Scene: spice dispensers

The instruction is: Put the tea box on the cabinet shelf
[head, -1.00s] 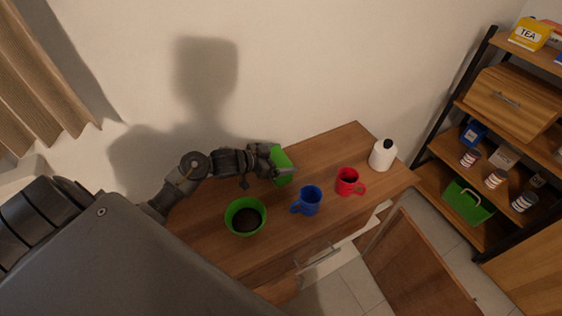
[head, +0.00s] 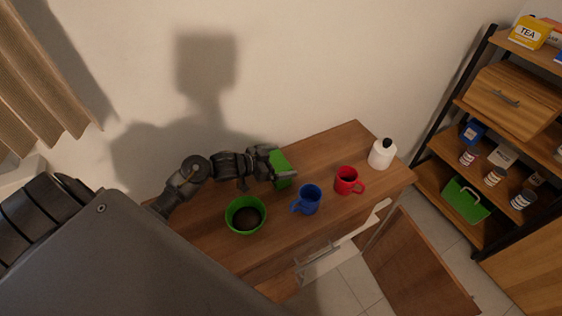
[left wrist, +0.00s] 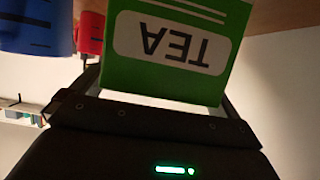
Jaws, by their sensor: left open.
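The green tea box (head: 282,168) stands at the back of the wooden cabinet top, near the wall. In the left wrist view the tea box (left wrist: 170,50) shows its white label, with TEA upside down. My left gripper (head: 272,163) is open at the box, with its fingers on either side of it. In the left wrist view the box lies between the fingers of the gripper (left wrist: 158,98); I cannot tell whether they touch it. The shelf unit (head: 425,165) stands at the right, with a yellow tea box (head: 530,32) on its top board. My right gripper is not in view.
A green bowl (head: 246,216) with dark contents, a blue mug (head: 308,200), a red mug (head: 347,181) and a white bottle (head: 382,154) stand on the cabinet top (head: 335,143). A cabinet door (head: 415,262) hangs open in front.

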